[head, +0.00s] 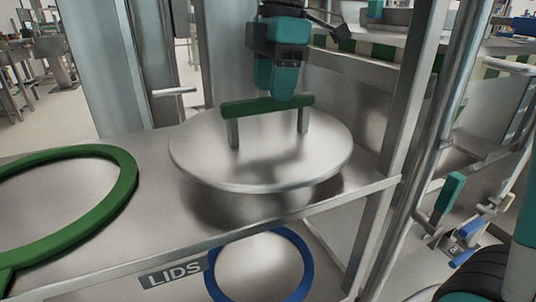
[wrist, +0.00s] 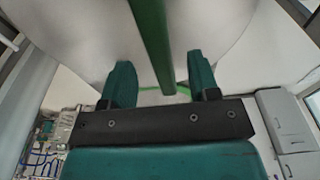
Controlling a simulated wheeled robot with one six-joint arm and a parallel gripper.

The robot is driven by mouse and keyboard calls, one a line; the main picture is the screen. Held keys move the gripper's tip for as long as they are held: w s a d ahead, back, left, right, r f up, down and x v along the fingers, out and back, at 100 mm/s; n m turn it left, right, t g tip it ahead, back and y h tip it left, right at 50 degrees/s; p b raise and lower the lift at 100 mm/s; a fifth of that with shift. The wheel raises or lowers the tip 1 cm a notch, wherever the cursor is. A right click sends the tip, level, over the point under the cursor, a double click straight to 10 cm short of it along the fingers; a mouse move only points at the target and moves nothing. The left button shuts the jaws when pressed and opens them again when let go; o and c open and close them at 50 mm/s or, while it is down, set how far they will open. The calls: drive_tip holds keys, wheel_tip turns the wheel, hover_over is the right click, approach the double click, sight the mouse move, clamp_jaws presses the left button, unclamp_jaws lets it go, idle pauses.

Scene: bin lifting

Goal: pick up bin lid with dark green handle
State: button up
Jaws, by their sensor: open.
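The bin lid (head: 260,165) is a round steel disc above the metal shelf in the head view, with a shadow under it. Its dark green handle (head: 267,105) is a bar on two steel posts. My gripper (head: 279,88) is at the handle from above and behind. In the wrist view my gripper (wrist: 161,82) is open, with one teal finger on each side of the green handle (wrist: 152,45). Both fingers look apart from the bar. The lid (wrist: 85,30) fills the upper part of that view. The exact height of the fingers against the bar is hard to tell.
A green ring (head: 128,190) lies on the shelf (head: 150,145) at left. A steel upright post (head: 412,90) stands close to the right of the lid.

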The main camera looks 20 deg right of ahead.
sight(270, 111)
drive_tip(key=shift+a+f+b, duration=0.2)
drive_tip(key=shift+f+b, duration=0.6)
drive_tip(key=shift+f, duration=0.7)
drive_tip(key=shift+a+f+b, duration=0.2)
drive_tip(key=shift+f+b, duration=0.6)
drive_tip(key=shift+f, duration=0.7)
drive_tip(key=shift+f, duration=0.1)
clamp_jaws()
